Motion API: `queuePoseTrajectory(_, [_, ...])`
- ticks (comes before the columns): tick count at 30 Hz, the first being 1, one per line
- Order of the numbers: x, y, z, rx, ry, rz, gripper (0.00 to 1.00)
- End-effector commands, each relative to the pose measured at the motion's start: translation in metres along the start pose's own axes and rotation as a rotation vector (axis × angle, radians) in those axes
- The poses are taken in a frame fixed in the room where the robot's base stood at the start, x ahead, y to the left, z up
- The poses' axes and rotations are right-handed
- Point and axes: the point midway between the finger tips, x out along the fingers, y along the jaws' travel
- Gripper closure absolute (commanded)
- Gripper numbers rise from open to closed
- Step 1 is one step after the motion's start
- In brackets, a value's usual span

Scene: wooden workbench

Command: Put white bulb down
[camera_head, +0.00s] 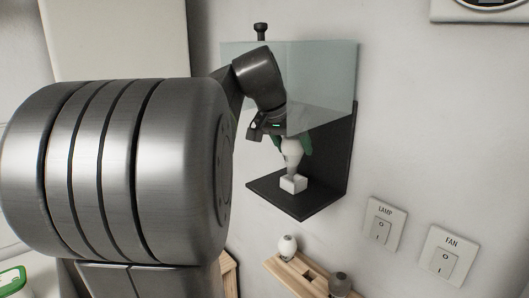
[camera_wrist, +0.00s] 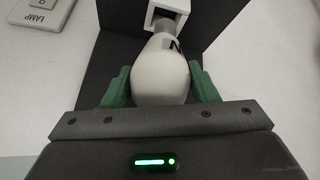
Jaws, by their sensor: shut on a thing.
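The white bulb (camera_wrist: 160,78) is between the green finger pads of my gripper (camera_wrist: 162,88), which is shut on it. In the head view, my gripper (camera_head: 293,142) reaches down behind a clear pane, and the bulb (camera_head: 292,155) hangs base down from it. The bulb's narrow base meets the top of a small white socket (camera_head: 293,184) on a dark shelf (camera_head: 318,198). The wrist view shows the base at the opening of the socket (camera_wrist: 182,8). I cannot tell how deep the base sits.
A clear pane (camera_head: 325,75) covers the upper part of the dark housing. A wooden rack (camera_head: 290,270) below holds another white bulb (camera_head: 287,246) and a greyish bulb (camera_head: 340,283). The LAMP switch (camera_head: 381,230) and FAN switch (camera_head: 442,258) are on the wall at right.

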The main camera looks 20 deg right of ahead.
Motion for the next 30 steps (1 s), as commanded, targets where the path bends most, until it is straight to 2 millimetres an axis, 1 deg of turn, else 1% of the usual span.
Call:
queuePoseTrajectory(2, [0.005, 0.004, -0.011, 0.002, -0.002, 0.003, 0.69])
queuePoseTrajectory(4, [0.015, 0.001, -0.001, -0.002, -0.004, 0.002, 0.69])
queuePoseTrajectory(9, [0.032, -0.002, 0.009, -0.001, -0.002, 0.002, 0.69])
queuePoseTrajectory(19, [0.036, -0.003, 0.011, 0.000, 0.000, 0.001, 0.69])
queuePoseTrajectory(26, [0.042, -0.004, 0.015, 0.000, 0.000, 0.001, 0.69])
queuePoseTrajectory(27, [0.041, -0.004, 0.015, 0.000, 0.000, 0.001, 0.41])
queuePoseTrajectory(29, [0.041, -0.004, 0.015, 0.000, 0.000, 0.001, 0.29])
queuePoseTrajectory(30, [0.041, -0.004, 0.014, 0.000, 0.000, 0.001, 0.25])
